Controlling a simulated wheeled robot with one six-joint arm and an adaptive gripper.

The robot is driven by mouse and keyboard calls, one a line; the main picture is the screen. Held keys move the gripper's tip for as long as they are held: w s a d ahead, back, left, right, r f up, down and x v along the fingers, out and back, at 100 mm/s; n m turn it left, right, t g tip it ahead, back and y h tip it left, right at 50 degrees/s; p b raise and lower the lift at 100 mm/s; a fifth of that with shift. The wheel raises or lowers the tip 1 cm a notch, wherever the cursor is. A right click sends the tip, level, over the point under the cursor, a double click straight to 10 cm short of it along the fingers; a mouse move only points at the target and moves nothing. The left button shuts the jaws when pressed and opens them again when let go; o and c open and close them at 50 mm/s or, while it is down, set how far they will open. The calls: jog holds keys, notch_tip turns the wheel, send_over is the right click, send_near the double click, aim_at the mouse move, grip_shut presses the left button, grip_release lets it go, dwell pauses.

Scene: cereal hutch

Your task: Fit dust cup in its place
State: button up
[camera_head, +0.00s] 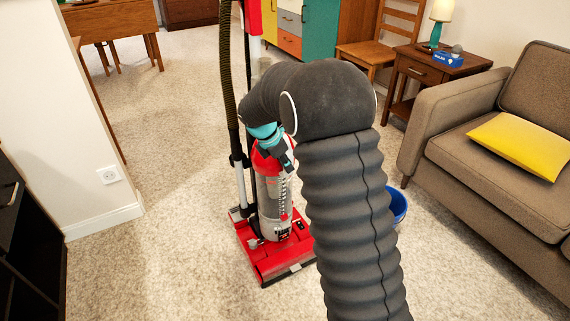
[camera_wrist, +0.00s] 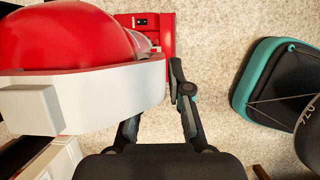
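A red upright vacuum cleaner stands on the carpet in the head view, with its red floor head (camera_head: 275,262) at the bottom. The clear, grey-tinted dust cup (camera_head: 272,196) shows upright at the front of its body, below a red top. My gripper (camera_head: 284,158) is at the upper part of the cup. In the wrist view, a red dome (camera_wrist: 70,35) with a pale grey rim (camera_wrist: 110,92) fills the left side. My gripper (camera_wrist: 160,85) has its right finger beside the rim's end; its left fingertip is hidden behind the rim.
A brown sofa (camera_head: 478,145) with a yellow cushion (camera_head: 520,145) stands at the right. A blue bin (camera_head: 398,205) is partly hidden behind my arm. A white wall (camera_head: 60,130) is at the left. Carpet is clear left of the vacuum.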

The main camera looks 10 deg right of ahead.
jog(key=shift+o, duration=1.3)
jog(key=shift+r, duration=0.15)
